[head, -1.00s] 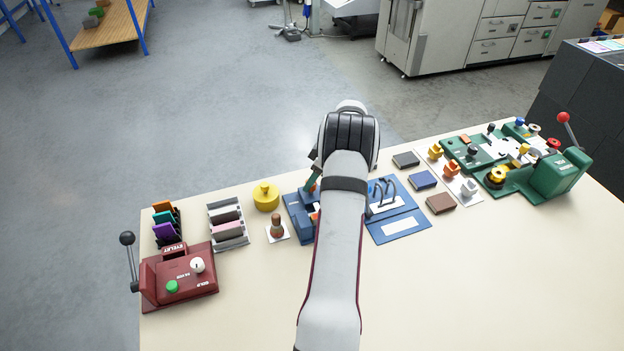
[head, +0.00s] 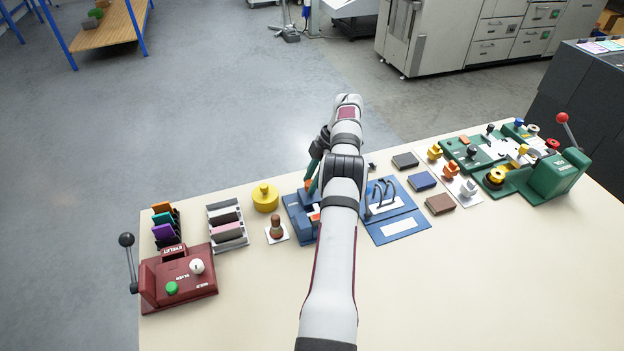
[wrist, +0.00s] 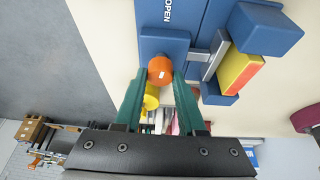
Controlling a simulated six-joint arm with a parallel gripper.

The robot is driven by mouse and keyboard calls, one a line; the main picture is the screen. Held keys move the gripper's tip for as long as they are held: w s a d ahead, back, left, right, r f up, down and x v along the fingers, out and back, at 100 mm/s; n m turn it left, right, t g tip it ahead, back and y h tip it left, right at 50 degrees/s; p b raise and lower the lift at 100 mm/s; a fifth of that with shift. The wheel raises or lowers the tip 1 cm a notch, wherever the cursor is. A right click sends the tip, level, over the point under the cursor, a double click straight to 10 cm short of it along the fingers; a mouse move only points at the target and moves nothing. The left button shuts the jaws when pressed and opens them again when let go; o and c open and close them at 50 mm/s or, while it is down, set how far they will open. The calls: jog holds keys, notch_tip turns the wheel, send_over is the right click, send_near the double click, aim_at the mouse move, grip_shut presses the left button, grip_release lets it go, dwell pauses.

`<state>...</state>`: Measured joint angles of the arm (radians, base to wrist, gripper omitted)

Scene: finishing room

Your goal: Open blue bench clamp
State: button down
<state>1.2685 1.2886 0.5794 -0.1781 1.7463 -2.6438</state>
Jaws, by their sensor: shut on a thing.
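The blue bench clamp (head: 298,222) stands near the far edge of the table, partly hidden behind my arm. In the wrist view its blue base (wrist: 165,45) carries the word OPEN. My gripper (wrist: 160,76) has its two green fingers on either side of the clamp's round orange knob (wrist: 160,68) and is shut on it. In the head view the fingers (head: 312,178) show at the clamp's far side, beside my arm. A yellow and red block (wrist: 240,74) sits at the clamp by a grey metal bar and a blue block.
A yellow round piece (head: 265,197) and a wooden-handled stamp (head: 277,228) stand left of the clamp. A blue board (head: 398,225) with dark loops lies to the right. A red eyelet machine (head: 178,277) is front left, a green machine (head: 555,172) far right. The table's front middle is clear.

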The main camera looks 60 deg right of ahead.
jog(key=shift+s+f+n, duration=0.1)
jog(key=shift+n, duration=0.2)
dwell(0.4)
jog(key=c, duration=0.5)
grip_release()
jog(key=s+a+r, duration=0.1)
jog(key=s+r, duration=1)
jog(key=shift+s, duration=0.25)
